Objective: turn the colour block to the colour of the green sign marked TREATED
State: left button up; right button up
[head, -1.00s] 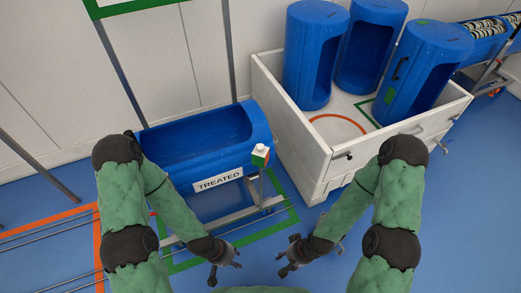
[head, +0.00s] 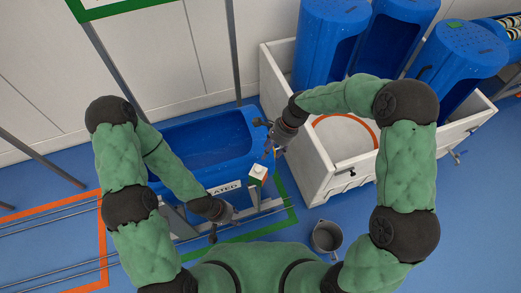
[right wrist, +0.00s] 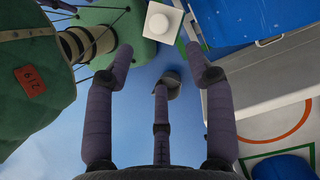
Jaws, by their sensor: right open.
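The colour block (head: 258,173) sits at the near right corner of a blue tub (head: 205,142). In the right wrist view the block (right wrist: 177,28) is at the top, beyond the fingers. My right gripper (head: 268,140) is open and empty, just above and behind the block, apart from it. The tub's white label (head: 224,188) reads "ATED", its start hidden by my left arm. My left gripper (head: 223,228) is low in front of the tub; its opening is unclear.
A green-edged sign (head: 130,8) is cut off at the top left. A white crate (head: 300,150) with blue upright tubs (head: 325,45) stands at right. A grey metal pot (head: 326,237) is on the floor. Green floor tape (head: 284,192) borders the tub.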

aim_at(259, 168)
jog(key=b+x, duration=0.2)
jog(key=x, duration=0.8)
jog(key=shift+s+a+f+b, duration=0.15)
jog(key=shift+f+b, duration=0.1)
jog(key=shift+b, duration=0.15)
grip_shut()
